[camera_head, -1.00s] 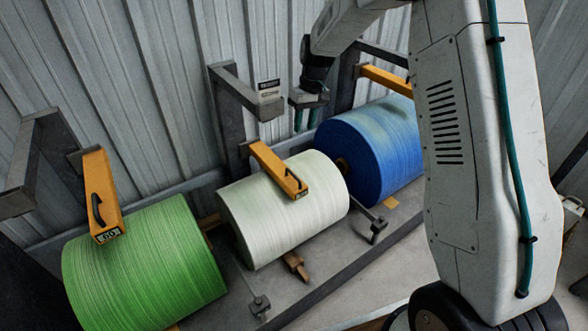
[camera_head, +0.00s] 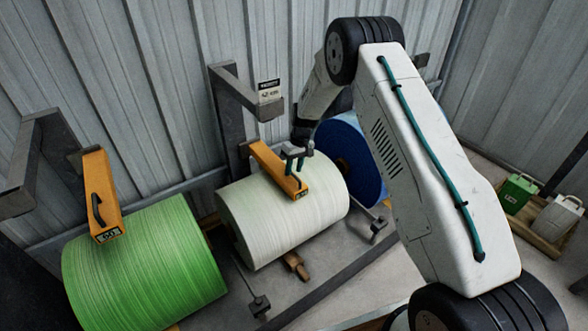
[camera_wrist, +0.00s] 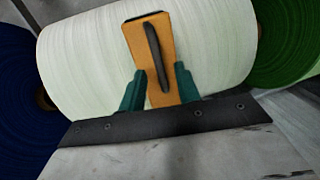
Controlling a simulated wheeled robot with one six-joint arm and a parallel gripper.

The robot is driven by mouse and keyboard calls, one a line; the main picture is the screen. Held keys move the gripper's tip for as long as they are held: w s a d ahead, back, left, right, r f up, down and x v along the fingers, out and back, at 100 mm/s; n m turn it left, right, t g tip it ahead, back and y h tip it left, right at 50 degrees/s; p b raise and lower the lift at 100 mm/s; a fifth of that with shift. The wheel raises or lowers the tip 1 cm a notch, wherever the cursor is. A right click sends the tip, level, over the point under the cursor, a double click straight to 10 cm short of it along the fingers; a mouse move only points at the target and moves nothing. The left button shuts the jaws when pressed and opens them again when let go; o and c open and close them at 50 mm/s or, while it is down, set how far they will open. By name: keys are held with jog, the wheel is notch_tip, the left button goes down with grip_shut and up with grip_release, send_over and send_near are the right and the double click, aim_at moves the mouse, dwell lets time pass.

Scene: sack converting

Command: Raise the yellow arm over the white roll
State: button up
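The white roll (camera_head: 270,230) lies in the middle of the row in the head view and fills much of the wrist view (camera_wrist: 215,45). The yellow arm (camera_head: 265,158) over it slopes down from the wall bracket, its free end low against the top of the roll. In the wrist view the yellow arm (camera_wrist: 168,45) carries a black handle (camera_wrist: 154,50). My gripper (camera_head: 296,164) is just above the free end. In the wrist view my gripper (camera_wrist: 160,88) is open, with one green finger on each side of the arm and handle. I cannot tell whether the fingers touch it.
A green roll (camera_head: 145,265) with its own yellow arm (camera_head: 98,185) lies to the left. A blue roll (camera_head: 362,160) lies to the right, partly behind my arm. A grey bracket (camera_head: 240,90) juts out above the white roll. Green and white cans (camera_head: 518,190) stand far right.

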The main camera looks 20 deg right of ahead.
jog(key=shift+f, duration=0.35)
grip_shut()
notch_tip(320, 180, up, 22)
dwell(0.3)
grip_release()
jog(key=shift+r, duration=0.2)
jog(key=shift+f, duration=0.15)
